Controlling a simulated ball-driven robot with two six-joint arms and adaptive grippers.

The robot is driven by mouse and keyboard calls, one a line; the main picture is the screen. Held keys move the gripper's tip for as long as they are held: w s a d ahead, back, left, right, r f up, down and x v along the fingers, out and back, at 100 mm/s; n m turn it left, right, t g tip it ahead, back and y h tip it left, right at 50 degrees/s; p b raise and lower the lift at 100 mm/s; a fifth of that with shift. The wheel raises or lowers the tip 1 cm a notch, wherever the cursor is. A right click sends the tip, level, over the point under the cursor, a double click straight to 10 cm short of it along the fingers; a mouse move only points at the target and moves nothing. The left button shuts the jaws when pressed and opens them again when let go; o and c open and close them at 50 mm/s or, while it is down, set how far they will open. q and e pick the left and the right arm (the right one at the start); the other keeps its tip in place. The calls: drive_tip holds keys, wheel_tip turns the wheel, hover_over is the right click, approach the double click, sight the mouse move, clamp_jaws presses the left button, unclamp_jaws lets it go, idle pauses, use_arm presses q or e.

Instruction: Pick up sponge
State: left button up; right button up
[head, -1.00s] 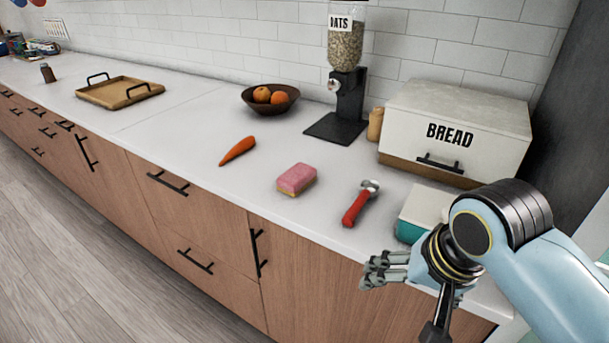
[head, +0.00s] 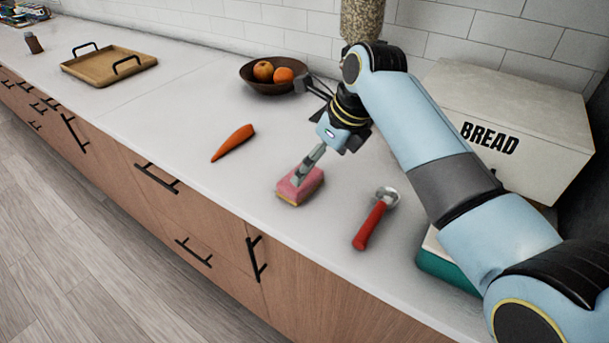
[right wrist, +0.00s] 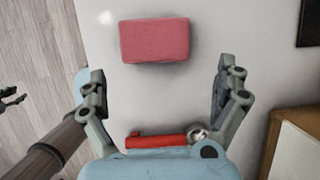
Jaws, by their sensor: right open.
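The sponge (head: 297,190) is a pink block with a yellowish underside, lying flat on the white counter near its front edge. It also shows in the right wrist view as a pink rectangle (right wrist: 154,40). My right gripper (head: 301,178) points down at the sponge from above in the head view. In the right wrist view its two fingers (right wrist: 155,85) are spread wide, with the sponge ahead of the gap between them and nothing held. In the head view a finger overlaps the sponge; I cannot tell whether it touches.
A carrot (head: 233,143) lies to the left. A fruit bowl (head: 260,87), a bread box (head: 530,115) and a wooden tray (head: 85,70) stand farther back. Counter around the sponge is clear.

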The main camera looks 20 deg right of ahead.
drive_tip(key=shift+w+a+f, duration=0.2)
drive_tip(key=shift+a+f, duration=0.2)
drive_tip(key=shift+a, duration=0.05)
drive_tip(key=shift+w+a+f, duration=0.2)
drive_tip(key=shift+a+f, duration=0.2)
drive_tip(key=shift+a, duration=0.05)
drive_tip(key=shift+x, duration=2.2)
drive_tip(key=shift+w+f, duration=0.25)
drive_tip(key=shift+f, duration=0.1)
drive_tip(key=shift+w+f, duration=0.1)
drive_tip(key=shift+c, duration=0.9)
drive_tip(key=c, duration=0.4)
use_arm(q)
drive_tip(key=shift+a, duration=0.65)
use_arm(e)
drive_tip(key=shift+c, duration=0.4)
